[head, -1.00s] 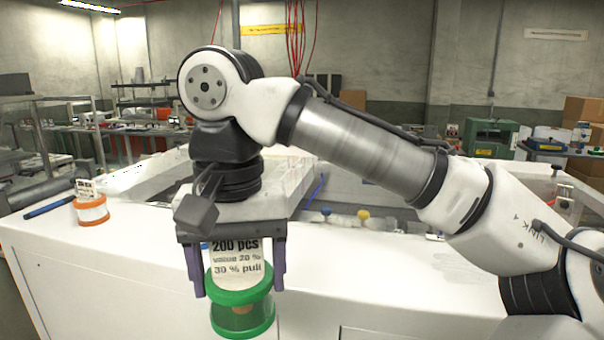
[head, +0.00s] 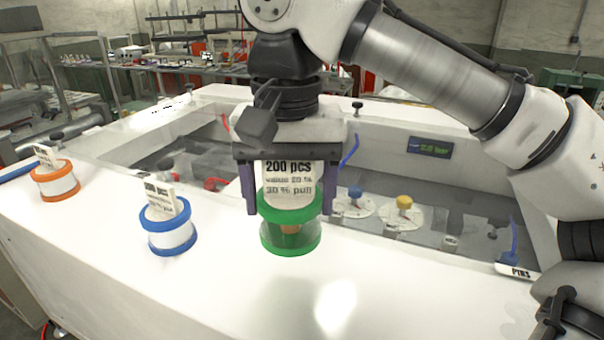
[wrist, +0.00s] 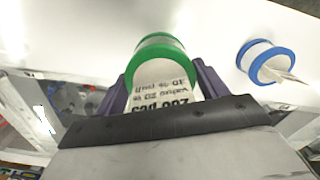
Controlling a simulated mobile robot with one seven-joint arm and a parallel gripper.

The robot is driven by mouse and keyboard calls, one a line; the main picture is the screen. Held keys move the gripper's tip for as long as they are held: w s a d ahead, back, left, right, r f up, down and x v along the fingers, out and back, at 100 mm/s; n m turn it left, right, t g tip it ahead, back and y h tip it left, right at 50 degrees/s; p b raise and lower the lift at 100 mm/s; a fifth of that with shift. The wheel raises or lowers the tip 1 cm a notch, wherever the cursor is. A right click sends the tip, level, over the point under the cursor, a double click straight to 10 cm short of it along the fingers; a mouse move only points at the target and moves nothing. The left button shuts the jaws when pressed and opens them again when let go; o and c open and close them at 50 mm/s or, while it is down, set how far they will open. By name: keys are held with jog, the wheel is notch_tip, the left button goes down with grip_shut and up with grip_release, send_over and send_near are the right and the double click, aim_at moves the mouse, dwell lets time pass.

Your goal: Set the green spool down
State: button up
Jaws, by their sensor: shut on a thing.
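The green spool (head: 290,238) has green rims, a clear middle and a white printed card standing up from it. My gripper (head: 291,205) is shut on the spool's upper part, with a purple finger on each side of the card. The spool hangs upright over the white top (head: 205,285); I cannot tell whether its base touches the surface. In the wrist view the green spool (wrist: 160,45) sits between the fingers, its card facing the camera.
A blue spool (head: 172,237) and an orange spool (head: 58,183), each with a card, stand on the white top to the left. Behind is a recessed, clear-walled basin (head: 455,200) with blue and yellow knobs. The front of the white top is clear.

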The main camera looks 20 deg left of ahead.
aim_at(290, 243)
jog(key=shift+s+f, duration=0.2)
jog(key=shift+f, duration=0.6)
jog(key=shift+w+f+b, duration=0.1)
jog(key=shift+f+b, duration=1.6)
jog(key=shift+f, duration=0.85)
jog(key=shift+f+b, duration=0.3)
jog(key=shift+f, duration=0.3)
jog(key=o, duration=1.2)
jog(key=shift+o, duration=0.2)
jog(key=shift+r, duration=0.1)
